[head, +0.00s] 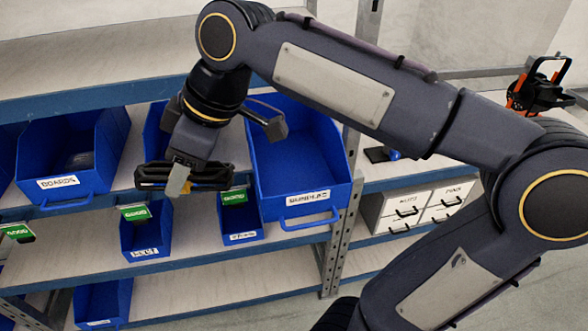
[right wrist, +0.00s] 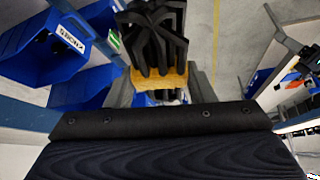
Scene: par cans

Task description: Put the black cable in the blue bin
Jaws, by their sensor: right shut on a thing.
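My right gripper (head: 180,182) is shut on the black cable (head: 214,178), a long dark bundle with a yellow band at its middle. It holds the cable in the air in front of the shelf bins. In the right wrist view, the black cable (right wrist: 155,40) shows as folded strands above the yellow band, between the grey fingers (right wrist: 160,92). Several blue bins stand on the shelves. A large empty-looking blue bin (head: 302,213) is right of the gripper; small blue bins (head: 146,243) (head: 240,226) are below it. The pictures do not single out one blue bin. My left gripper is not in view.
A blue bin labelled BOARDS (head: 58,199) stands at left, with something dark inside. Blue-edged shelf boards (head: 230,250) and a metal upright (head: 338,235) frame the bins. White drawers (head: 400,208) stand at right. An orange and black lamp (head: 540,90) is at upper right.

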